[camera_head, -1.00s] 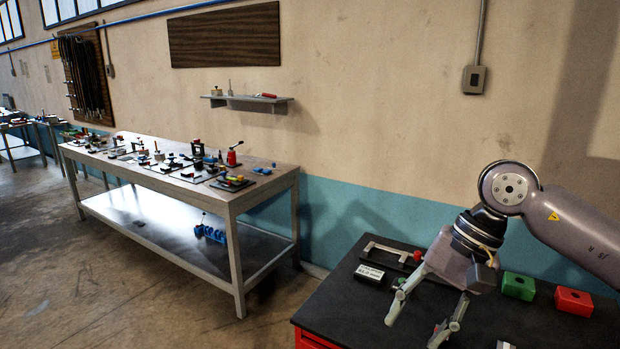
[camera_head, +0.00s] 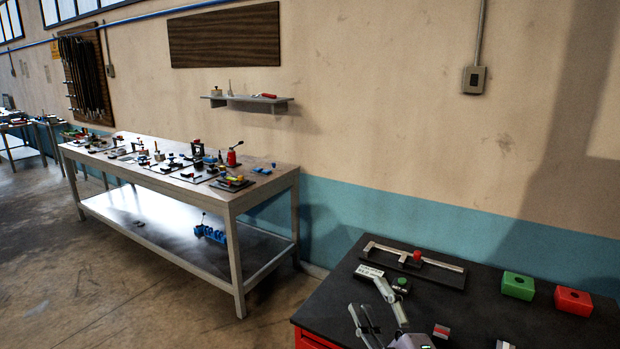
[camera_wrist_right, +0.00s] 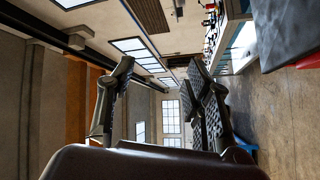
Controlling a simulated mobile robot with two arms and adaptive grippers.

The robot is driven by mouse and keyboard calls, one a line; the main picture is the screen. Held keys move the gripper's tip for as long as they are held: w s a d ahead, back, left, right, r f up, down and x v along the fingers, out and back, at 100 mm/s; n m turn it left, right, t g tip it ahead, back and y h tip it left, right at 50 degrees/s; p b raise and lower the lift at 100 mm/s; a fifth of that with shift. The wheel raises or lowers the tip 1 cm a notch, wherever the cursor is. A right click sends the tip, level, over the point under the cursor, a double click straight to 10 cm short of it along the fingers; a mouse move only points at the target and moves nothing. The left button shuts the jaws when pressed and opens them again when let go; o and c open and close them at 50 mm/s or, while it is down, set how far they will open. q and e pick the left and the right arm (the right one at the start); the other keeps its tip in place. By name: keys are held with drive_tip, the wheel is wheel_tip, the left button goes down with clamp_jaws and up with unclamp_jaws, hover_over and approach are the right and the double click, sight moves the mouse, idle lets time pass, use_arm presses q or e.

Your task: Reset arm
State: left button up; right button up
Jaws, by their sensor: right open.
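My right gripper (camera_head: 376,310) shows at the bottom of the head view, low over the front part of the black-topped bench (camera_head: 325,310). Its fingers are apart with nothing between them. In the right wrist view the two fingers of my right gripper (camera_wrist_right: 160,105) stand well apart, with the windows and wall of the hall behind them. My left gripper is in neither view. The rest of my right arm is out of the head view.
On the black bench are a clamp-like metal frame (camera_head: 440,269), a white labelled block (camera_head: 369,272), a green block (camera_head: 518,285), a red block (camera_head: 573,301) and a small red-grey piece (camera_head: 441,332). A long workbench (camera_head: 232,202) with many small parts stands left. Open floor lies between.

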drive_tip(key=s+d+f+m+g+h, duration=0.2)
drive_tip(key=s+d+f+m+g, duration=0.15)
drive_tip(key=f, duration=0.55)
drive_tip(key=s+d+f+m+g+h, duration=0.3)
drive_tip(key=s+f+m+g, duration=0.15)
drive_tip(key=f, duration=0.45)
drive_tip(key=s+d+f+m+g, duration=0.2)
drive_tip(key=s+f+m+g, duration=0.15)
drive_tip(key=s+f, duration=0.45)
drive_tip(key=s+d+f+m+g, duration=0.1)
drive_tip(key=s+f+m+g, duration=0.25)
drive_tip(key=s, duration=0.75)
wheel_tip(320, 180, down, 30)
drive_tip(key=s+f+g+b, duration=0.1)
drive_tip(key=g+b, duration=0.1)
drive_tip(key=b, duration=0.3)
drive_tip(key=s+d+f+b, duration=0.1)
drive_tip(key=s+f+b, duration=0.1)
drive_tip(key=s+f, duration=0.6)
drive_tip(key=s+d+f+n+g+b, duration=0.1)
drive_tip(key=s+d+f+b, duration=0.1)
drive_tip(key=s+f, duration=0.7)
wheel_tip(320, 180, down, 4)
drive_tip(key=shift+f+b, duration=0.1)
drive_tip(key=shift+b, duration=0.4)
